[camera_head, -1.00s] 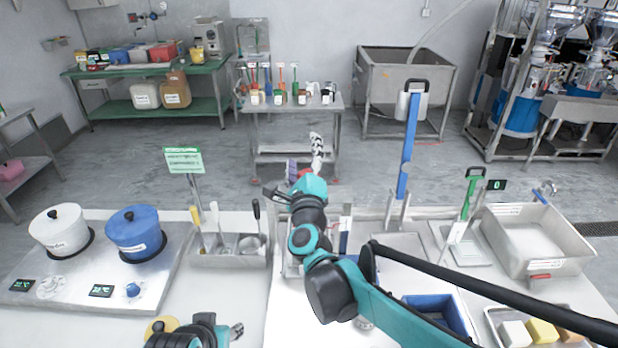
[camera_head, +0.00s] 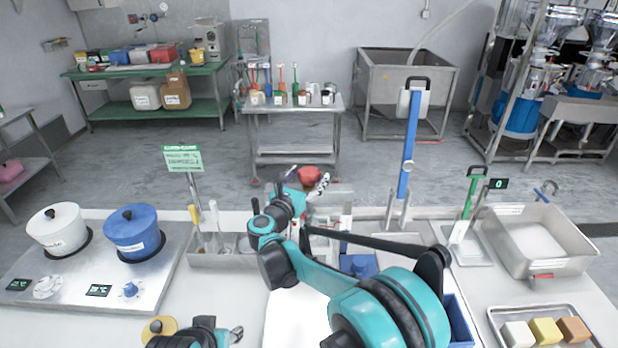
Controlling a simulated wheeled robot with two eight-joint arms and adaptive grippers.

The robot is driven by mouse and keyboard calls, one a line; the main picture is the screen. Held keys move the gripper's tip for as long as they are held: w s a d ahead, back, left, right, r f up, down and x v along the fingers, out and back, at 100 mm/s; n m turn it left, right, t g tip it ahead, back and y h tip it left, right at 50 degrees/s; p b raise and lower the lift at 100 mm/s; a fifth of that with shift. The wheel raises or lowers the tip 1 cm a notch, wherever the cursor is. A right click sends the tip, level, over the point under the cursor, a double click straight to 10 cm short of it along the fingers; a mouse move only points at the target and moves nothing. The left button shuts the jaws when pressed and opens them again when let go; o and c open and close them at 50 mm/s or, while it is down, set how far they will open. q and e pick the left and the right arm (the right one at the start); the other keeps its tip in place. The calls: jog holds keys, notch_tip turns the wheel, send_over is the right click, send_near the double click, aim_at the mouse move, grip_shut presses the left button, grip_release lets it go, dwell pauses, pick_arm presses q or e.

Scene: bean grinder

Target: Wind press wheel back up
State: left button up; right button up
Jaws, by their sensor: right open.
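A red round part (camera_head: 310,175), which looks like the press wheel, shows just behind my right gripper (camera_head: 316,187). Below it a pale metal frame (camera_head: 325,222), likely the press, is largely hidden by my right arm. My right gripper is open, with its fingers beside and in front of the red part; I cannot tell whether they touch it. My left gripper (camera_head: 236,334) is low at the bottom edge, away from the press, and its finger opening is unclear.
A tool holder (camera_head: 225,259) stands left of the press, with a white pot (camera_head: 58,230) and blue pot (camera_head: 133,232) beyond. At right are a blue upright (camera_head: 409,135), a blue bin (camera_head: 459,322), a steel basin (camera_head: 545,268) and a tray of blocks (camera_head: 495,316).

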jog(key=shift+w+d, duration=0.15)
jog(key=shift+w, duration=0.15)
jog(key=c, duration=1.2)
jog(key=shift+d+r+n+t+y, duration=0.15)
jog(key=shift+n+t+y, duration=0.45)
jog(key=shift+n+y, duration=1.8)
jog(key=shift+y, duration=1.1)
jog(key=o, duration=1.2)
